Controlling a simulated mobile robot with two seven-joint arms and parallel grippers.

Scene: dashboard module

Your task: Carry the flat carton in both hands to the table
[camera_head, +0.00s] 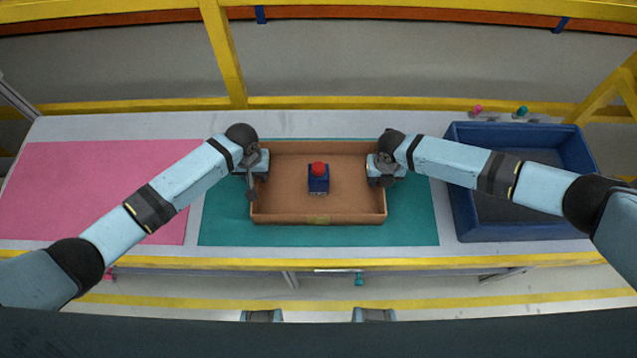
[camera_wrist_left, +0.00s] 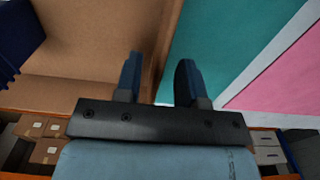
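The flat carton (camera_head: 318,218), a shallow open brown box, sits on the teal mat on the table. A small dark blue block with a red dome top (camera_head: 318,178) stands inside it. My left gripper (camera_head: 254,186) is at the carton's left wall. In the left wrist view its fingers (camera_wrist_left: 160,80) are spread, one over the inside and one over the teal mat, with the carton wall (camera_wrist_left: 163,45) between them and gaps visible. My right gripper (camera_head: 377,180) is at the carton's right wall; its fingers are too small and hidden to judge.
A pink mat (camera_head: 95,190) lies to the left on the table. A blue open bin (camera_head: 500,232) stands at the right, under my right forearm. The teal mat (camera_head: 225,228) shows bare around the carton. Yellow rails run along the back and front.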

